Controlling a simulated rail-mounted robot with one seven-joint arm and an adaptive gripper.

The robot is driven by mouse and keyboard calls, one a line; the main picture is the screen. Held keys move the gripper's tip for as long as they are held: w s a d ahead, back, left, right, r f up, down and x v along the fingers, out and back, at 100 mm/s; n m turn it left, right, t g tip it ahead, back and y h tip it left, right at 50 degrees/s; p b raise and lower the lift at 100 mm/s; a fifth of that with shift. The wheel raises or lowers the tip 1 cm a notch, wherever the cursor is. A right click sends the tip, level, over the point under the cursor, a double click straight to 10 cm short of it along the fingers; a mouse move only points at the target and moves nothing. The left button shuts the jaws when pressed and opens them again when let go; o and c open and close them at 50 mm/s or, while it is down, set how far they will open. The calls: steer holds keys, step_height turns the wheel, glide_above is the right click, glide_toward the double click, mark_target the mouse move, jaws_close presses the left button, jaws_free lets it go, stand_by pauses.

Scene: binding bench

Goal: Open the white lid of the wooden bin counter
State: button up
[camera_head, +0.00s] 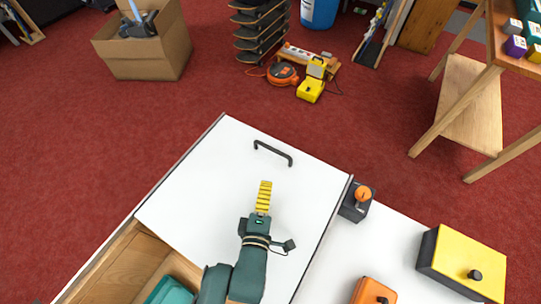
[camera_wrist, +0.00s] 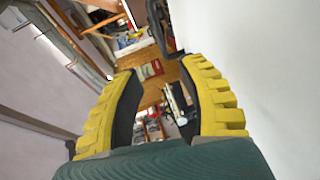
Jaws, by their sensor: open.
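The white lid (camera_head: 215,185) of the wooden bin counter (camera_head: 128,262) is a broad white panel in the head view. It carries a dark bar handle (camera_head: 272,152) near its upper edge. Wooden inner walls show past the lid's lower left edge; I cannot tell the lid's exact angle. My gripper (camera_head: 265,184) appears over the lid, just below the handle in the picture and apart from it. In the wrist view its yellow fingers (camera_wrist: 160,68) are spread and empty. The dark handle (camera_wrist: 165,28) shows beyond them, with the white lid surface (camera_wrist: 275,70) on the right.
An orange-knobbed dark device (camera_head: 357,200), a yellow-topped box (camera_head: 465,262) and an orange object (camera_head: 374,292) are on the white counter to the right. A teal object (camera_head: 172,291) shows inside the wooden bin.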

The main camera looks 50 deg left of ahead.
mark_target(273, 149)
steer(key=b+x, duration=0.5)
steer(key=x, duration=1.1)
steer(key=shift+r, duration=0.1)
jaws_close()
steer(key=shift+d, duration=0.1)
